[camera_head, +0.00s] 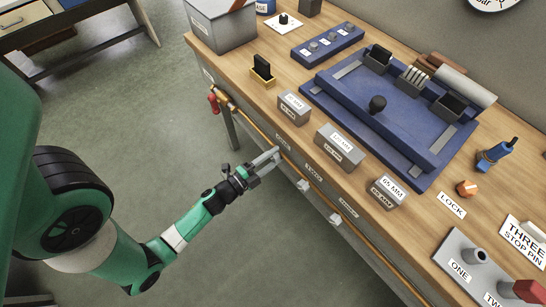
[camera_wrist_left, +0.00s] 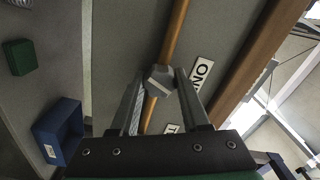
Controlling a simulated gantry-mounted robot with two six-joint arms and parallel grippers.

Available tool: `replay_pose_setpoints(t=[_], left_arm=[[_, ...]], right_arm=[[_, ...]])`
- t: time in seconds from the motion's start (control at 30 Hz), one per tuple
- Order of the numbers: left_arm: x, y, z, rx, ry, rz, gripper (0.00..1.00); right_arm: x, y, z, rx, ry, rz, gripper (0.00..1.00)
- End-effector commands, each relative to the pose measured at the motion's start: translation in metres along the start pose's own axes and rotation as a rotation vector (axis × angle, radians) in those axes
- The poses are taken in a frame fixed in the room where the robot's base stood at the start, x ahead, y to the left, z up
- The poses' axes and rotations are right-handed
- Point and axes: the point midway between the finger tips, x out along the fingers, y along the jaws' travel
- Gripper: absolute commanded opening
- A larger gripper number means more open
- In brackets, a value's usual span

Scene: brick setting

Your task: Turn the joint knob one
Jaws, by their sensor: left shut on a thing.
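A small grey faceted knob (camera_wrist_left: 160,80) sits on an orange-brown rod in the left wrist view, between the two fingers of my left gripper (camera_wrist_left: 161,86). The fingers are closed against its sides. In the head view, my left gripper (camera_head: 274,156) reaches to the bench's front edge, and its fingers mostly hide the knob there. Two similar light knobs, a middle one (camera_head: 303,185) and a nearer one (camera_head: 335,219), stand free along the same front rod. White labels, such as this one (camera_head: 282,141), are on the front edge; the lettering is too small to read surely. My right gripper is out of view.
The wooden bench top (camera_head: 240,62) carries grey labelled blocks, one reading 65 MM (camera_head: 387,192), and a blue fixture (camera_head: 375,115) with a black knob. A red handle (camera_head: 213,103) is at the bench's far left corner. The floor (camera_head: 170,110) left of the bench is clear.

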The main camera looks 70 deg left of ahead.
Motion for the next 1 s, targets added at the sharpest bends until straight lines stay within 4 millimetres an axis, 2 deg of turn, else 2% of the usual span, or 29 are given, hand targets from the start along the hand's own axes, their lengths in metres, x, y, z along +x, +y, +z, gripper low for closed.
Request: replay_pose_setpoints(t=[0.63, 0.67, 0.7, 0.8, 1.0], left_arm=[[-0.0001, 0.0004, 0.0000, 0.057, 0.000, 0.001, 0.00], [-0.0001, 0.0004, 0.0000, 0.057, 0.000, 0.001, 0.51], [-0.0001, 0.0004, 0.0000, 0.057, 0.000, 0.001, 0.58], [-0.0001, 0.0003, 0.0000, 0.057, 0.000, 0.001, 0.76], [-0.0001, 0.0002, 0.0000, 0.056, 0.000, 0.001, 0.76]], right_arm=[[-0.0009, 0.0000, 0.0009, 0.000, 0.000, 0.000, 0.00], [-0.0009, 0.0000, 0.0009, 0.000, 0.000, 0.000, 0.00], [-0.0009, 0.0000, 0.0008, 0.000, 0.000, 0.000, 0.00], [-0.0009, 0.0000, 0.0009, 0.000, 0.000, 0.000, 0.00], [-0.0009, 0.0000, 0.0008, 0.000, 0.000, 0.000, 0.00]])
